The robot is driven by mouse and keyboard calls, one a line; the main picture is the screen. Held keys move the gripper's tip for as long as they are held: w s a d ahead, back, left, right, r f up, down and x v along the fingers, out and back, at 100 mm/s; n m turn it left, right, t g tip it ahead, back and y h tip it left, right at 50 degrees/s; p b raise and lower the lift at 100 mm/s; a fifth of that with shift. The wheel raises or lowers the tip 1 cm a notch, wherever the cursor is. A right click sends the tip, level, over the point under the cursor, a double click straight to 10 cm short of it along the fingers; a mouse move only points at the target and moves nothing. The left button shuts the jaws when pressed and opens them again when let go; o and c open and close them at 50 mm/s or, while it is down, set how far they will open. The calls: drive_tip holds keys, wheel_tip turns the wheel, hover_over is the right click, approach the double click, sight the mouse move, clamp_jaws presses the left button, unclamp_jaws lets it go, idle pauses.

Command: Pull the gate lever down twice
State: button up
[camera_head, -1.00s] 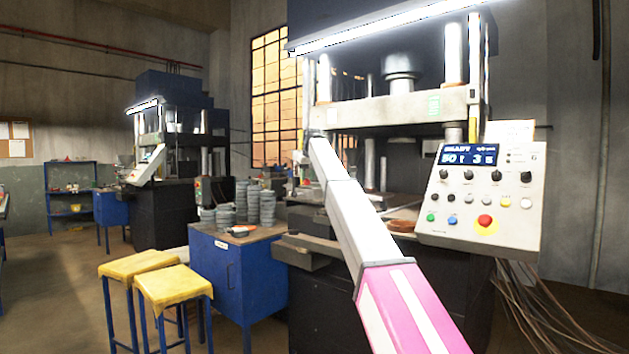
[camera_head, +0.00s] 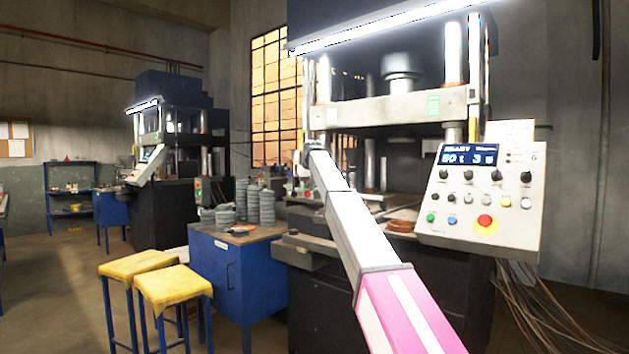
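My arm (camera_head: 365,240), white with a pink and white striped near part, reaches from the lower right up to the left front post of the large press (camera_head: 385,110). Its far end (camera_head: 316,150) lies in front of that post, beside the opening under the light crossbeam. My gripper cannot be made out beyond the far end, so its fingers and any contact are hidden. I cannot pick out the gate lever for certain; it may be hidden behind the arm.
A tilted control panel (camera_head: 480,200) with display, knobs and a red stop button stands right of my arm. Left are a blue cabinet (camera_head: 232,275) with stacked grey discs (camera_head: 260,205) and two yellow-topped stools (camera_head: 172,287). Open floor lies at the far left.

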drive_tip(key=shift+f, duration=0.6)
drive_tip(key=shift+s, duration=0.1)
drive_tip(key=shift+r, duration=0.15)
drive_tip(key=shift+a+r, duration=0.15)
drive_tip(key=shift+r, duration=1.1)
wheel_tip(320, 180, up, 8)
drive_tip(key=shift+r, duration=0.15)
